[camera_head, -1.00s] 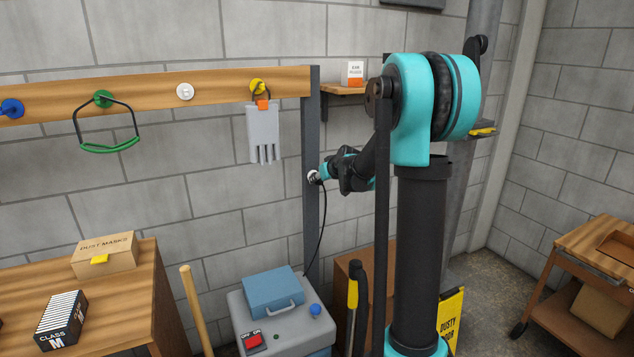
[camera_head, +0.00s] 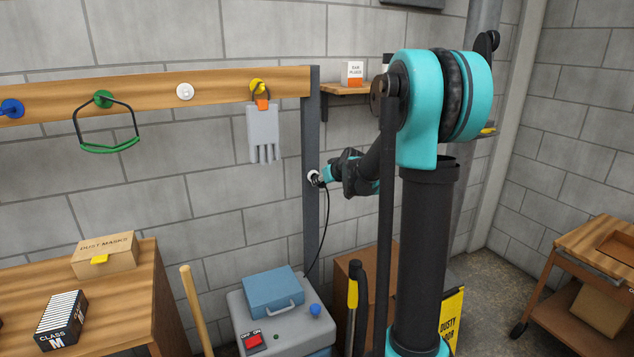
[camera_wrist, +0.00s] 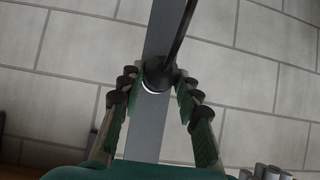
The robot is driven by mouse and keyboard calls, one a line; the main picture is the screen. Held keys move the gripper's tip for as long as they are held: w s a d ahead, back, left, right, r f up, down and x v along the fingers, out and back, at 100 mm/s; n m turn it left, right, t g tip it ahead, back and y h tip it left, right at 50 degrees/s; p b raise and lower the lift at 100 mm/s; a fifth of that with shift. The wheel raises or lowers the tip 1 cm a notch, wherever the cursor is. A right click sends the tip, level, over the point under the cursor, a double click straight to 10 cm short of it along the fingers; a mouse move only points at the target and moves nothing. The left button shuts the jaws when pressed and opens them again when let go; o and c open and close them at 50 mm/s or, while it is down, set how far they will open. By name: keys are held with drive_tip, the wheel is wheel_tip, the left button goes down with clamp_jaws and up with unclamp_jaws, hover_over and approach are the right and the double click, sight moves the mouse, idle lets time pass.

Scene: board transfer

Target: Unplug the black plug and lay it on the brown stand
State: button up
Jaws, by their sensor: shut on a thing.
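The black plug (camera_head: 319,181) is at the white socket (camera_head: 312,176) on the dark grey post, with its cable hanging down. My gripper (camera_head: 324,178) is shut on it from the right. In the wrist view the plug (camera_wrist: 158,74) is between my green-padded fingers (camera_wrist: 158,88), and the socket's white rim shows just behind it. I cannot tell how far the plug is from its socket. A brown stand (camera_head: 342,285) is low behind my arm, partly hidden by my arm and a black-and-yellow handle.
The grey machine (camera_head: 232,310) with a blue case (camera_head: 273,290) stands below the socket. A wooden rail (camera_head: 215,88) holds a grey glove (camera_head: 262,135). A small shelf (camera_head: 345,89) is above my gripper. A trolley (camera_head: 590,250) is at the right.

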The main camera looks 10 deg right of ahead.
sight(324, 187)
drive_tip(key=shift+s, duration=0.15)
drive_tip(key=shift+s+d, duration=0.2)
drive_tip(key=shift+s, duration=0.45)
drive_tip(key=shift+s+d, duration=0.25)
drive_tip(key=shift+s, duration=0.45)
drive_tip(key=shift+s+d, duration=0.2)
drive_tip(key=shift+s, duration=0.45)
